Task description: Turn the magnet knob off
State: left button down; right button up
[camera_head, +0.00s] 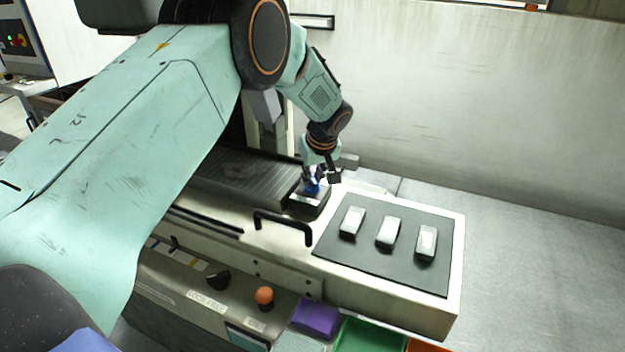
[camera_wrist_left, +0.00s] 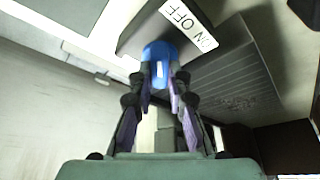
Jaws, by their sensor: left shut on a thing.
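The blue magnet knob (camera_head: 312,186) sits on the end block of the dark ribbed magnetic plate (camera_head: 240,172). In the left wrist view the blue knob (camera_wrist_left: 158,52) shows a white mark on its face, beside a label (camera_wrist_left: 188,22) reading ON and OFF. My left gripper (camera_head: 320,178) is at the knob; in the left wrist view its fingers (camera_wrist_left: 160,75) are shut on the knob from both sides. I cannot tell for sure which word the mark points to. My right gripper is not in view.
A dark mat (camera_head: 380,272) with three pale blocks lies to the right on the machine top. A black handle (camera_head: 283,224) stands in front of the plate. An orange knob (camera_head: 264,296), a black knob (camera_head: 218,281) and purple (camera_head: 316,318) and green (camera_head: 368,338) bins are lower down.

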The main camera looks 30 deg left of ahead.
pick_arm(q)
jog(key=shift+s+f, duration=0.1)
jog(key=shift+f, duration=0.1)
dwell(0.3)
jog(key=c, duration=1.3)
grip_release()
jog(key=shift+r, duration=0.15)
jog(key=v, duration=1.2)
